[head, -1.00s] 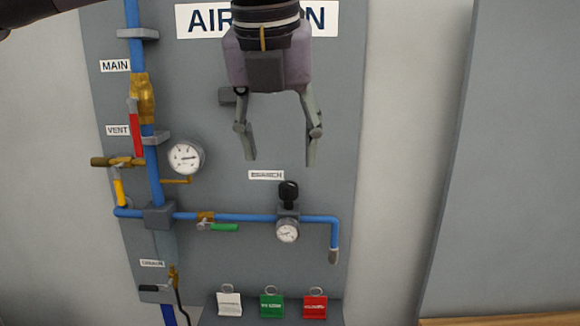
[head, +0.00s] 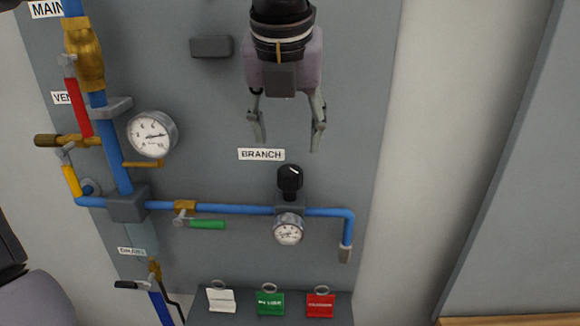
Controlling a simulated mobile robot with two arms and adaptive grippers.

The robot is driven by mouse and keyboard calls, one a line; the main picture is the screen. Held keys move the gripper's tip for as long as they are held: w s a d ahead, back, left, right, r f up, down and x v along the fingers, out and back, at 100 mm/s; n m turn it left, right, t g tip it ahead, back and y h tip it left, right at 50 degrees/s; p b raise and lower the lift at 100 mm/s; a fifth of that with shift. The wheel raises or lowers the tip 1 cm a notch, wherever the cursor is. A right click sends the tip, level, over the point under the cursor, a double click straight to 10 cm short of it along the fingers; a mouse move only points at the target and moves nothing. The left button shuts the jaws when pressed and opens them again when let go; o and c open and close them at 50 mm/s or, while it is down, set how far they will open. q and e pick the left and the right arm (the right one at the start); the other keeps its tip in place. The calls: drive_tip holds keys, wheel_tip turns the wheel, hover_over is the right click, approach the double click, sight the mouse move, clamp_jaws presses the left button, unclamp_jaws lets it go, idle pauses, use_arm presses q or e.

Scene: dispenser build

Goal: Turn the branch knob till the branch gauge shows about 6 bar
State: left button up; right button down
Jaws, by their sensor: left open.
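The branch knob (head: 290,179) is black with a pale pointer mark and stands on top of the regulator body in the blue branch pipe. The branch gauge (head: 289,230) is a small round white dial just below it; its reading is too small to tell. The BRANCH label (head: 262,155) is on the panel above and left of the knob. My left gripper (head: 287,142) is open and empty, fingers pointing down, above the knob and apart from it. My right gripper is not in view.
A larger gauge (head: 152,135) and the red main valve handle (head: 79,107) are at the left. A green-handled valve (head: 206,224) sits in the branch pipe. White, green and red tags (head: 320,304) stand on a ledge below. The panel right of the knob is clear.

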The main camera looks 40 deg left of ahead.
sight(290, 169)
use_arm(q)
drive_tip(key=p+x, duration=0.1)
drive_tip(key=x, duration=0.5)
drive_tip(key=shift+w+a, duration=0.1)
drive_tip(key=x, duration=0.3)
drive_tip(key=shift+f+p, duration=0.15)
drive_tip(key=shift+p, duration=0.25)
drive_tip(key=shift+w+a+f, duration=0.1)
drive_tip(key=shift+w+f, duration=0.05)
drive_tip(key=shift+f, duration=0.25)
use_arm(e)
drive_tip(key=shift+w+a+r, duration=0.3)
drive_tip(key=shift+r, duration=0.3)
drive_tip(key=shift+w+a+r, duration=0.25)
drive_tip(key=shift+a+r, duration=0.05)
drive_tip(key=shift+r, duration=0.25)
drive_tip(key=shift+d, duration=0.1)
use_arm(q)
drive_tip(key=c, duration=1.1)
drive_tip(key=shift+c, duration=0.3)
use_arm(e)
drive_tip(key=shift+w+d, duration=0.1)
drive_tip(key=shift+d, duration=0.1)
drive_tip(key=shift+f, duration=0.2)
